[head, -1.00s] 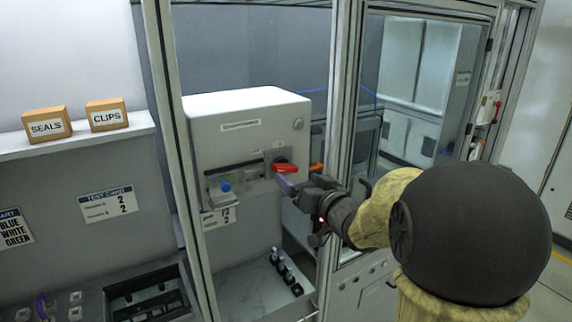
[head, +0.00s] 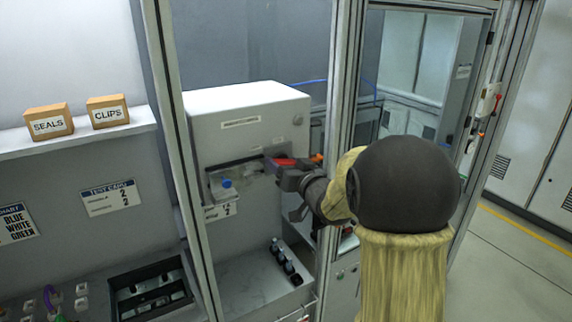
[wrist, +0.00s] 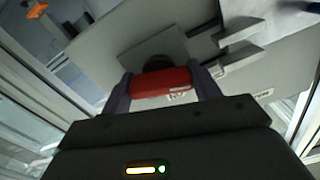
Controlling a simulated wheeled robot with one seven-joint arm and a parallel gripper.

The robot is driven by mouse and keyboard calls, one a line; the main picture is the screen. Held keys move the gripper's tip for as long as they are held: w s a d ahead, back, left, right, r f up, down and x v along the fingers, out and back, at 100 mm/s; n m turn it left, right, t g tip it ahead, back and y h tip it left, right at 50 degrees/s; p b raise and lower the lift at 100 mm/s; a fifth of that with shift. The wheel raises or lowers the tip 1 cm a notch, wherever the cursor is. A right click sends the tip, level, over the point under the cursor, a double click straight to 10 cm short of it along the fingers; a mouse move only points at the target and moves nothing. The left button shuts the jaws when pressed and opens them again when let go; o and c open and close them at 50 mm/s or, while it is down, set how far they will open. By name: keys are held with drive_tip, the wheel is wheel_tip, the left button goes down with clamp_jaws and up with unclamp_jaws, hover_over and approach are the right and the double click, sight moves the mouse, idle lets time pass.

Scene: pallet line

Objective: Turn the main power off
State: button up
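The red switch handle (head: 285,162) is on the front of the white cabinet (head: 250,113), at its right side. In the wrist view the handle (wrist: 163,82) lies between my two fingers, in front of its dark round hub (wrist: 155,62) and a grey plate (wrist: 152,50). My gripper (wrist: 163,85) has a finger at each side of the handle, with no gap visible, and looks closed on it. In the head view my gripper (head: 288,172) covers part of the handle, and its hub is hidden.
A shelf with the blue-capped item (head: 226,183) juts out left of the handle. An orange part (head: 317,158) is just right. A frame post (head: 345,110) stands close beside my arm.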

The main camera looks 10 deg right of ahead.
drive_tip(key=shift+c, duration=1)
drive_tip(key=shift+f+n+b, duration=0.25)
drive_tip(key=shift+n+b, duration=0.35)
drive_tip(key=shift+b, duration=0.4)
drive_tip(key=shift+n+b, duration=0.6)
drive_tip(key=shift+b, duration=0.25)
drive_tip(key=shift+r+n, duration=0.15)
drive_tip(key=shift+n, duration=0.25)
drive_tip(key=o, duration=1)
